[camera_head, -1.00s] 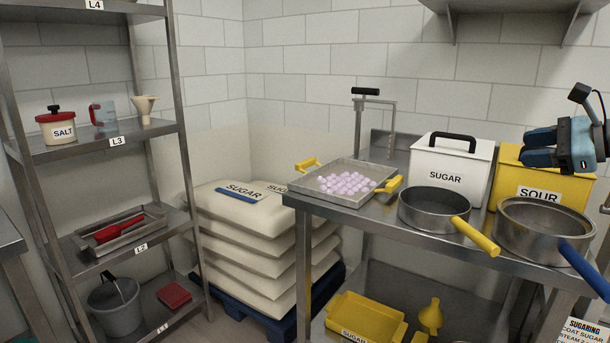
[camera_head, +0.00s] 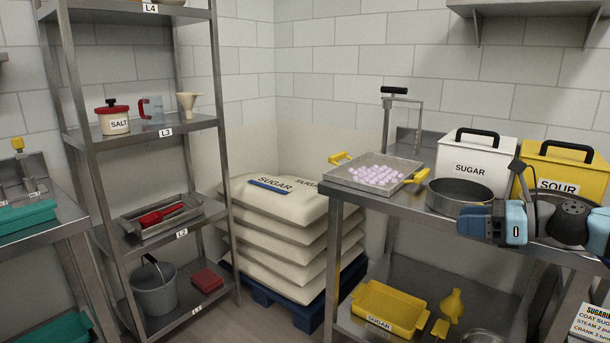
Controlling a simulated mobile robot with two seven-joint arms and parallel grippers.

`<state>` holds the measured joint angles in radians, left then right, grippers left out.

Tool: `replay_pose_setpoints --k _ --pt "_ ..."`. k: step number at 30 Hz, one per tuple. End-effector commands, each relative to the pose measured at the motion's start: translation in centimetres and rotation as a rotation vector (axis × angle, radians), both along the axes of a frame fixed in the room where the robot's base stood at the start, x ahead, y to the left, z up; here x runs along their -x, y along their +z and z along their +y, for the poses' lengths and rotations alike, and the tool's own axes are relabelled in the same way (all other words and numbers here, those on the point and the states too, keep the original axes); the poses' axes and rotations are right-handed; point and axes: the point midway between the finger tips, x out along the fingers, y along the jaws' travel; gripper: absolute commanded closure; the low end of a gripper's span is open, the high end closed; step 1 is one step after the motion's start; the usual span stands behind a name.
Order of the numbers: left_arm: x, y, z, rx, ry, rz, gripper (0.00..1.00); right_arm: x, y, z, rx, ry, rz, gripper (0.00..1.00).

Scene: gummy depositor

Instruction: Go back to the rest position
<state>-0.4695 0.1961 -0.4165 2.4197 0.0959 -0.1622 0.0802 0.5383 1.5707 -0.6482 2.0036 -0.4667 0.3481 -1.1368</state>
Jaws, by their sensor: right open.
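My right gripper (camera_head: 478,223) is at the right side of the view, in front of the table with the sugar bins. It is open and nothing shows between its fingers. It hides the yellow handle of the dark round pan (camera_head: 458,192) and part of the round pan behind it. My left gripper is not in view.
The metal table (camera_head: 385,199) holds a tray of pale purple gummies (camera_head: 410,163), a white SUGAR bin (camera_head: 470,168) and a yellow SOUR bin (camera_head: 560,172). A shelf rack (camera_head: 145,132) stands left. SUGAR sacks (camera_head: 280,215) are stacked on a blue pallet between. Bare floor shows in front.

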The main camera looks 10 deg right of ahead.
Motion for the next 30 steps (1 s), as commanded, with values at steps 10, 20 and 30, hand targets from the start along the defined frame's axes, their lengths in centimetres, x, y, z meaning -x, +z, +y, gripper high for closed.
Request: replay_pose_setpoints --k 10,20,30 --pt "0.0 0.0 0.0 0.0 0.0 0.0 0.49 5.3 -12.8 19.0 -0.904 0.046 0.65 0.57" --pt "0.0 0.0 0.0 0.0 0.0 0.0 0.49 13.1 -15.8 29.6 -1.755 -0.009 1.327 0.57" --pt "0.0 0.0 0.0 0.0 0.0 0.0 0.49 17.5 -15.3 32.5 -2.408 -0.051 1.784 0.57"
